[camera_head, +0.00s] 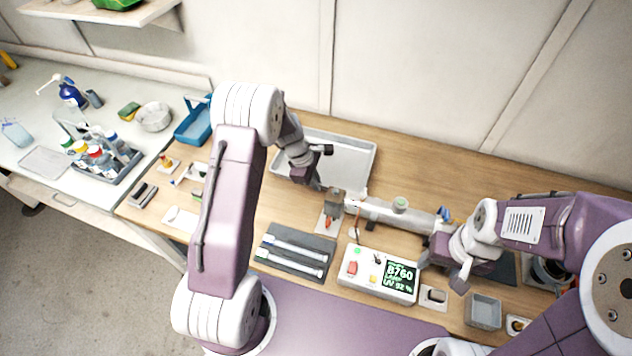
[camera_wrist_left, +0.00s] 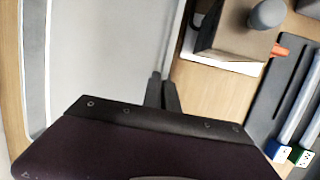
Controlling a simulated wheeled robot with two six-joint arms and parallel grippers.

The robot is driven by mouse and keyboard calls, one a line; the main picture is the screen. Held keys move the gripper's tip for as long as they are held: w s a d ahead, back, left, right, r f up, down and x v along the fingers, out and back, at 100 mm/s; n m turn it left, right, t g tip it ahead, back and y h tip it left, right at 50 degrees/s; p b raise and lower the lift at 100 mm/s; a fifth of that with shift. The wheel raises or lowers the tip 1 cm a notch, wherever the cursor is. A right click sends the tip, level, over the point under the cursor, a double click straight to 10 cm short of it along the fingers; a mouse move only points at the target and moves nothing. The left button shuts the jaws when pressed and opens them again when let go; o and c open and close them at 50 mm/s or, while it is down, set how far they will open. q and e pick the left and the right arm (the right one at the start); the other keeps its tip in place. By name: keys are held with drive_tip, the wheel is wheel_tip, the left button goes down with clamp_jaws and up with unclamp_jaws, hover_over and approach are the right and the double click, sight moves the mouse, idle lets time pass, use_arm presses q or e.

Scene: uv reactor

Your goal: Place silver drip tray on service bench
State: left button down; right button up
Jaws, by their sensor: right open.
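The silver drip tray (camera_head: 350,160), a large shallow rectangle with a raised rim, is at the back middle of the wooden bench (camera_head: 440,165). My left arm hides part of it. My left gripper (camera_head: 320,186) is at the tray's front edge. In the left wrist view the tray (camera_wrist_left: 105,50) fills the left side, and the close-set fingers of my left gripper (camera_wrist_left: 161,90) appear shut on its rim. Whether the tray is lifted is unclear. My right gripper (camera_head: 443,268) is open, near the right end of the grey reactor tube.
The reactor tube (camera_head: 375,208) lies just right of the tray. In front are a dark mat (camera_head: 290,262) with lamp tubes and a controller (camera_head: 378,274) with a display. A blue caddy (camera_head: 193,124) is left of the tray. A white counter (camera_head: 25,110) holds bottles.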

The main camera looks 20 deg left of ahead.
use_arm(q)
drive_tip(key=shift+w+d+r, duration=0.1)
drive_tip(key=shift+d, duration=0.05)
drive_tip(key=c, duration=1.7)
unclamp_jaws()
drive_tip(key=shift+r, duration=0.2)
drive_tip(key=v, duration=1.2)
drive_tip(key=s+m+y, duration=0.1)
drive_tip(key=s+m, duration=0.4)
drive_tip(key=s, duration=0.1)
drive_tip(key=s+d+f+m+y, duration=0.1)
drive_tip(key=s+m, duration=0.5)
drive_tip(key=s, duration=0.1)
drive_tip(key=s+d+m, duration=0.1)
drive_tip(key=s+m, duration=0.5)
drive_tip(key=shift+s+d+f+y, duration=0.1)
drive_tip(key=shift+s+f+y, duration=0.15)
drive_tip(key=shift+f+y, duration=0.15)
